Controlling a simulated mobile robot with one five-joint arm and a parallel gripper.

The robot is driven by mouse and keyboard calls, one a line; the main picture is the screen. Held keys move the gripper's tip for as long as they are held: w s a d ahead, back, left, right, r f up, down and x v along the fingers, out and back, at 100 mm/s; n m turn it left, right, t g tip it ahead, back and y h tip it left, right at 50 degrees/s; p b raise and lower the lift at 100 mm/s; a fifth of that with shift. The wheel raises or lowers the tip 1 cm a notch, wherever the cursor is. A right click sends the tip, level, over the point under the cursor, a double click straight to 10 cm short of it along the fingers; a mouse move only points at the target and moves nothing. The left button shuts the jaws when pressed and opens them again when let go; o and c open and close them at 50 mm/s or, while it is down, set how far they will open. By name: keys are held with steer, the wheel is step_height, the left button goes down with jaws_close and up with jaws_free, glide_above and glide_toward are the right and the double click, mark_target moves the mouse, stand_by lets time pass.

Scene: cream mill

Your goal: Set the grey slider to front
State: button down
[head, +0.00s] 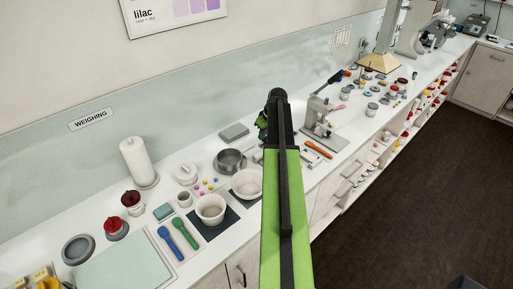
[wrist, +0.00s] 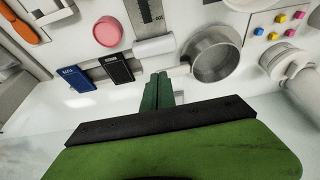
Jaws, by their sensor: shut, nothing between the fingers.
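I cannot pick out the grey slider with certainty. A grey strip with a dark slot and a small light part (wrist: 146,12) at the top of the wrist view may be it; its lower end meets a pale block (wrist: 153,47). My gripper (wrist: 159,76) shows as two green fingers held together, empty, at the middle of the wrist view. The strip lies above the fingertips in that picture, apart from them. In the head view my gripper is mostly hidden behind my arm, over the bench, so the strip's place there is hidden too.
A grey pot (wrist: 215,55) stands close right of my fingers; it also shows in the head view (head: 230,161). A black block (wrist: 117,69), a blue block (wrist: 77,78) and a pink round piece (wrist: 107,31) lie left. White bowls (head: 210,209) stand nearer on the bench.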

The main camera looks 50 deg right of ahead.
mark_target(261, 155)
steer(key=shift+f, duration=0.15)
steer(key=b+x, duration=0.9)
steer(key=x, duration=0.1)
steer(key=shift+b, duration=0.3)
